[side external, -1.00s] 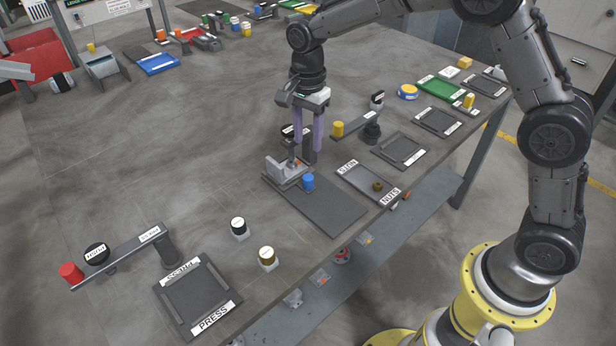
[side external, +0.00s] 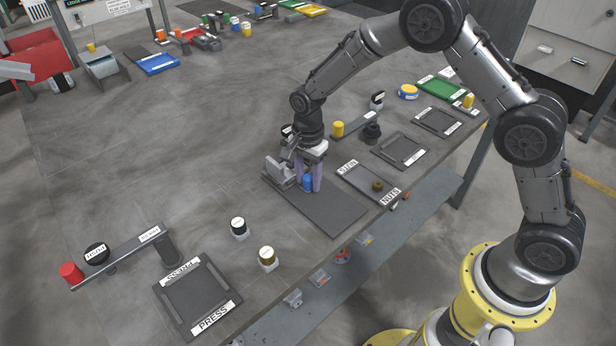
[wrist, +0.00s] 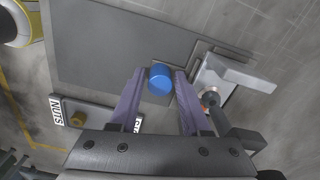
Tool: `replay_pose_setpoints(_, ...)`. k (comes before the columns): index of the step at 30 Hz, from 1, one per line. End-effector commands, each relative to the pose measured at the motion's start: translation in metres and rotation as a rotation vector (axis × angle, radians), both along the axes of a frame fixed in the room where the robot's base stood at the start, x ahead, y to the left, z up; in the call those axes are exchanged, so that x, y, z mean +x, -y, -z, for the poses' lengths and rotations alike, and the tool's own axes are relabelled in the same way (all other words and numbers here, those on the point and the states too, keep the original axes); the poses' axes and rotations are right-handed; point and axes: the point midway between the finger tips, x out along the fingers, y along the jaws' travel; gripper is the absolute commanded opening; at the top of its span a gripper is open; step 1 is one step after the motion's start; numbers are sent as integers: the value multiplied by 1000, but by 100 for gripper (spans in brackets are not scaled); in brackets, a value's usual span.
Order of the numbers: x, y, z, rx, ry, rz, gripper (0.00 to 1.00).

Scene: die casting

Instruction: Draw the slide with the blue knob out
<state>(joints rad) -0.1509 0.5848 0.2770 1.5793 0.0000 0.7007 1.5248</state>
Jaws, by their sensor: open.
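The blue knob (side external: 308,183) stands upright on the slide's dark flat plate (side external: 325,208); in the wrist view the knob (wrist: 161,79) sits between my fingertips. The grey metal slide block (side external: 279,170) is at the plate's far left end, and also shows in the wrist view (wrist: 222,80) right of the knob. My gripper (side external: 307,185) is low over the plate, its two purple fingers open on either side of the knob. In the wrist view a small gap seems to show at the fingers (wrist: 160,88); contact is not clear.
A tray labelled NUTS (side external: 358,182) with a brown nut lies just right of the plate. A lever with a yellow knob (side external: 338,129) stands behind it.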

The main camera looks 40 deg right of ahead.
Motion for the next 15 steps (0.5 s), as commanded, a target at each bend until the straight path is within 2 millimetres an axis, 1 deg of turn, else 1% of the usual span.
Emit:
replay_pose_setpoints(4, 0, 0, 0, 0, 0, 0, 47)
replay_pose_setpoints(8, 0, 0, 0, 0, 0, 0, 23)
replay_pose_setpoints(9, 0, 0, 0, 0, 0, 0, 16)
replay_pose_setpoints(12, 0, 0, 0, 0, 0, 0, 0)
replay_pose_setpoints(15, 0, 0, 0, 0, 0, 0, 0)
